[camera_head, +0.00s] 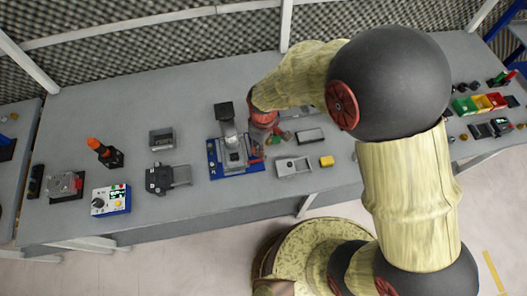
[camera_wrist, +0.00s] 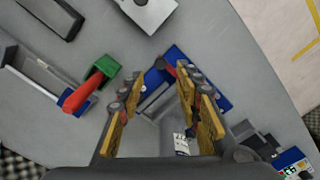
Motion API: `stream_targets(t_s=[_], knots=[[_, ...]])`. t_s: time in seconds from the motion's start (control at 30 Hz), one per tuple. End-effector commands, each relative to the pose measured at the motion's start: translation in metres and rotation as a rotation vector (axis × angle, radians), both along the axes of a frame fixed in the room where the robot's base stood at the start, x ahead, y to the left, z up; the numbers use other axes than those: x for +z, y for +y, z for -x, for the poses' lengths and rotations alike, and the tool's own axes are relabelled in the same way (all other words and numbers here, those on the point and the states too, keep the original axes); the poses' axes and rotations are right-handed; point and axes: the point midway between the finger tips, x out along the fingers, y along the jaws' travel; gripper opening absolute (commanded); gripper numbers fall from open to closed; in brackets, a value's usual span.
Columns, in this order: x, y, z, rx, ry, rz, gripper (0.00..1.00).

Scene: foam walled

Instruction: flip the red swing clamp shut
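A red lever (camera_wrist: 82,93) with a green block (camera_wrist: 104,68) lies at the left of the wrist view; part of it shows in the head view (camera_head: 277,134), beside my arm. I cannot tell whether this is the swing clamp. My gripper (camera_wrist: 158,84) points down with its two yellow-padded fingers apart over a blue base (camera_wrist: 178,56) carrying grey metal parts. A small red piece (camera_wrist: 171,70) shows near the right fingertips. I see nothing held. In the head view, the blue base (camera_head: 215,170) carries a grey upright fixture (camera_head: 229,131), and my wrist hides its right side.
A grey box with a hole (camera_head: 293,166) and a yellow block (camera_head: 327,161) stand right of the base. A dark tray (camera_head: 310,135) lies behind them. A grey vise-like device (camera_head: 167,178) and a blue control box (camera_head: 111,199) stand to the left.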

Motion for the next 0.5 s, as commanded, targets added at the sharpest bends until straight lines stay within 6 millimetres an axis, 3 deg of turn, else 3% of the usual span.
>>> stream_targets(t_s=[0.2,0.5], knots=[[0.041,0.000,-0.001,0.000,-0.003,-0.001,0.34],[0.062,0.000,0.000,0.000,0.000,0.000,0.34]])
